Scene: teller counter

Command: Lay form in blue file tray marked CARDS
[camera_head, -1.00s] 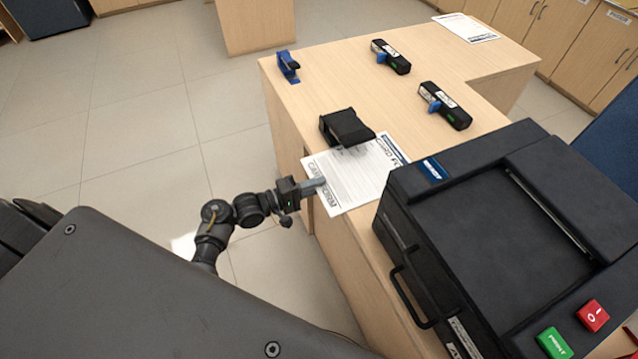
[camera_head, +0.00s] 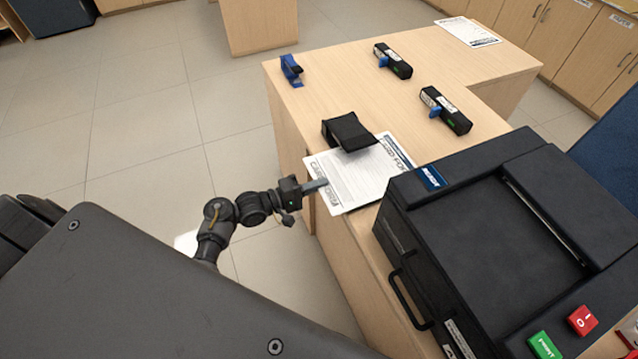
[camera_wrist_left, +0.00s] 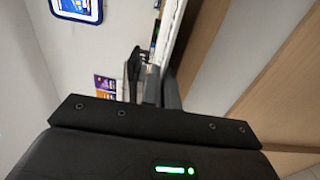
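The form (camera_head: 352,181) is a white printed sheet lying on the wooden counter. Its near left edge sticks out past the counter's edge. My left gripper (camera_head: 318,186) is at that overhanging edge, its fingers close together on the sheet. In the left wrist view the fingers (camera_wrist_left: 162,90) are nearly together, with the sheet's white edge (camera_wrist_left: 172,28) running in between them. My right gripper is not in view. I cannot make out a blue file tray marked CARDS in either view.
A black block-like object (camera_head: 348,132) stands at the form's far edge. A large black machine (camera_head: 490,240) with green and red buttons is right of the form. A blue dispenser (camera_head: 291,70) and two black devices (camera_head: 394,61) stand farther back. Another sheet (camera_head: 466,31) lies at the far end.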

